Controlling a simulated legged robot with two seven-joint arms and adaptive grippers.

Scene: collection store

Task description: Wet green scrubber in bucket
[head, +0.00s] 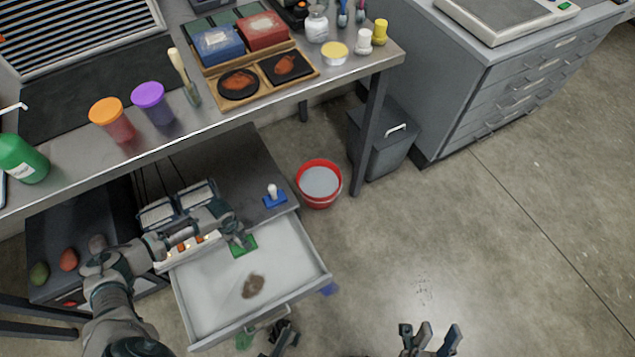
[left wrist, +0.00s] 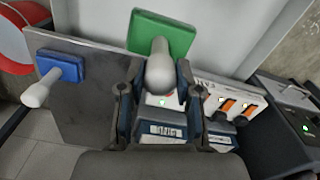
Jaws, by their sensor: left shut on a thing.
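The green scrubber (head: 244,245) is a flat green block at the back of the open drawer (head: 210,275). In the left wrist view the scrubber (left wrist: 150,28) has a rounded grey handle, and my left gripper (left wrist: 155,90) is shut on that handle. In the head view my left gripper (head: 238,238) is over the back part of the drawer; I cannot tell if the scrubber touches the drawer floor. The red bucket (head: 319,206) stands on the floor right of the drawer, filled with pale liquid. My right gripper (head: 429,338) is open and empty at the bottom edge.
A blue scrubber (head: 274,200) with a white handle stands on the grey surface behind the drawer. A brown patch (head: 254,286) lies in the drawer. The table edge (head: 225,122) with jars overhangs behind. A grey bin (head: 385,140) stands right of the bucket. Floor on the right is clear.

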